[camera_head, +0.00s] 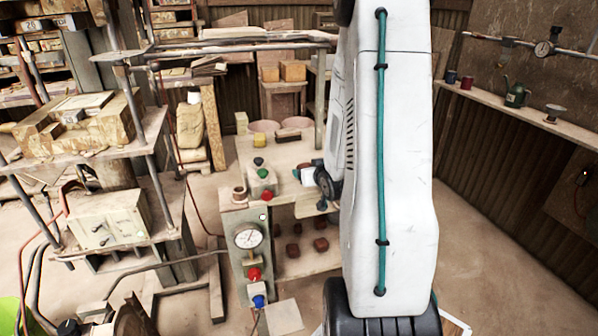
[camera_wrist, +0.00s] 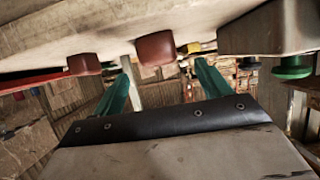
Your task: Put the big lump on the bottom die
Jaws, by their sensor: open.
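In the wrist view, which looks upside down, my gripper (camera_wrist: 162,63) has its two green fingers apart with nothing held. A larger red-brown lump (camera_wrist: 156,48) appears between the fingertips, beyond them, on a pale bench top. A smaller, darker red lump (camera_wrist: 83,63) lies to its left. I cannot tell how far the fingers are from the larger lump. At the left, a press carries a worn yellowish block (camera_head: 62,135), possibly the bottom die; I cannot tell for sure.
The bench (camera_head: 298,152) has a control post with a gauge (camera_head: 248,236) at its front. Several brown lumps (camera_head: 320,244) lie on its lower shelf. A grey box (camera_wrist: 270,28) with a green knob (camera_wrist: 290,68) is near the right finger. Press posts flank the yellowish block.

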